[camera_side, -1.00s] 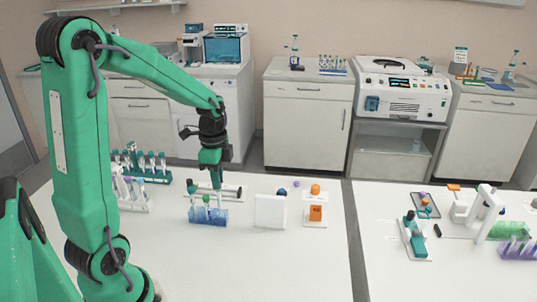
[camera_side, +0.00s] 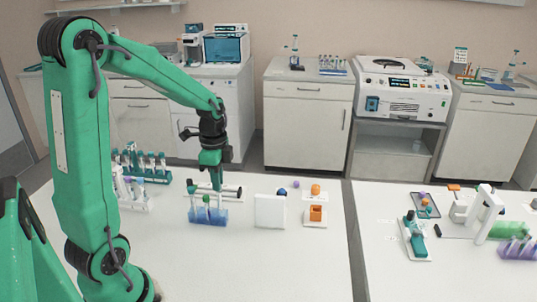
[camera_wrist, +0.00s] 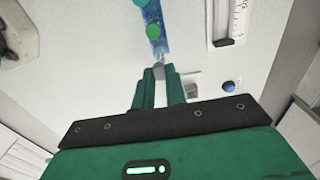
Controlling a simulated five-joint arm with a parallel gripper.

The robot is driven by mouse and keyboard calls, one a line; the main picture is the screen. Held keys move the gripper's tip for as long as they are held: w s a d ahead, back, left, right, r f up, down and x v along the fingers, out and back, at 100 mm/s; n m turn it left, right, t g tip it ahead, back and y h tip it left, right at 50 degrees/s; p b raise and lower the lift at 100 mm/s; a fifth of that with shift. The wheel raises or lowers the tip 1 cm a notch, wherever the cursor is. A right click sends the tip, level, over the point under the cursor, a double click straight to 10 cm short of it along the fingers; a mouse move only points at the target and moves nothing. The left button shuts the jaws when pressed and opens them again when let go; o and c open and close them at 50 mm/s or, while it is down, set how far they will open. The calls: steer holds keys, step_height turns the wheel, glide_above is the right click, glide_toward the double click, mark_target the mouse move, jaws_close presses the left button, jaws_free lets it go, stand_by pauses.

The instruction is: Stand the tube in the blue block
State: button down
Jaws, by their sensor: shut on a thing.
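The blue block (camera_side: 208,217) stands on the near white bench in the side view, with green-capped tubes upright in it. My gripper (camera_side: 216,188) points down over the right end of the block. In the wrist view my gripper (camera_wrist: 161,74) is shut on a pale tube (camera_wrist: 161,62), seen between the fingertips at the near end of the block. The fingers hide most of the tube, and I cannot tell how deep its lower end sits.
A white panel (camera_side: 270,211) and an orange piece on a white stand (camera_side: 316,214) are right of the block. A white rack of tubes (camera_side: 135,203) and a green rack (camera_side: 150,170) are to the left. The bench front is clear.

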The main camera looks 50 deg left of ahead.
steer(key=shift+f, duration=1.4)
stand_by(1.2)
steer(key=c, duration=1.4)
jaws_free()
steer(key=shift+o, duration=0.2)
steer(key=shift+r, duration=0.1)
steer(key=shift+r, duration=3.8)
